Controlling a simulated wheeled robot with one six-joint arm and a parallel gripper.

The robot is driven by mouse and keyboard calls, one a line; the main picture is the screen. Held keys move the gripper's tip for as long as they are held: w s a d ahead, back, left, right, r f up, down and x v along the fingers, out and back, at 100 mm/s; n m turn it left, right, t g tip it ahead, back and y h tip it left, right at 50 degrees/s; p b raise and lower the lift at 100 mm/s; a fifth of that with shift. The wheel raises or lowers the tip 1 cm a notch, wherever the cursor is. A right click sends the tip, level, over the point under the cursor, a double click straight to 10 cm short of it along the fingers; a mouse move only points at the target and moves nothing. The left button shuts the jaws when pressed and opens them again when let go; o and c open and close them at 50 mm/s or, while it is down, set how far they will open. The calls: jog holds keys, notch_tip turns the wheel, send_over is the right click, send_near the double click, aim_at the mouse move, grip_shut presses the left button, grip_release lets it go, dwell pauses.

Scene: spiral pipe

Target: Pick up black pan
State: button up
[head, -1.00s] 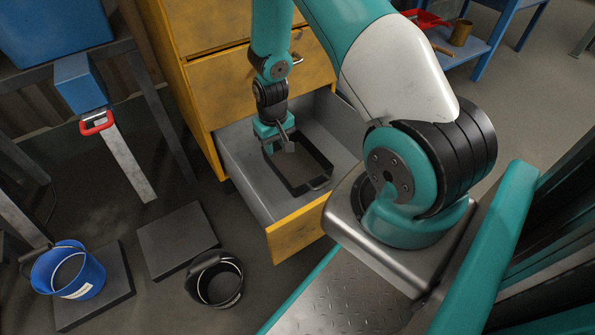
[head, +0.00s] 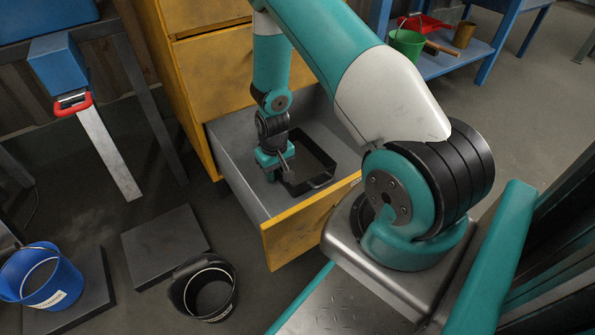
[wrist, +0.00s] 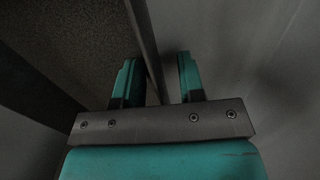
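The black pan (head: 318,182) is rectangular with raised walls and sits in the open grey drawer. My gripper (head: 278,174) points down at the left side of the pan in the head view. In the wrist view my gripper (wrist: 158,76) has its two teal fingers apart, one on each side of the pan's wall (wrist: 147,42). The left finger is over the pan's inner side and the right finger is outside, over the drawer floor. A gap shows between the wall and the right finger. The fingertips' depth against the wall is hard to tell.
The drawer (head: 240,190) has grey walls and a yellow front (head: 300,232) close around the pan. A black bucket (head: 207,292), a blue bucket (head: 45,280) and dark slabs (head: 160,245) stand at lower left. A green bucket (head: 407,45) is on a blue shelf.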

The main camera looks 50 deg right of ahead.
grip_shut()
dwell(0.3)
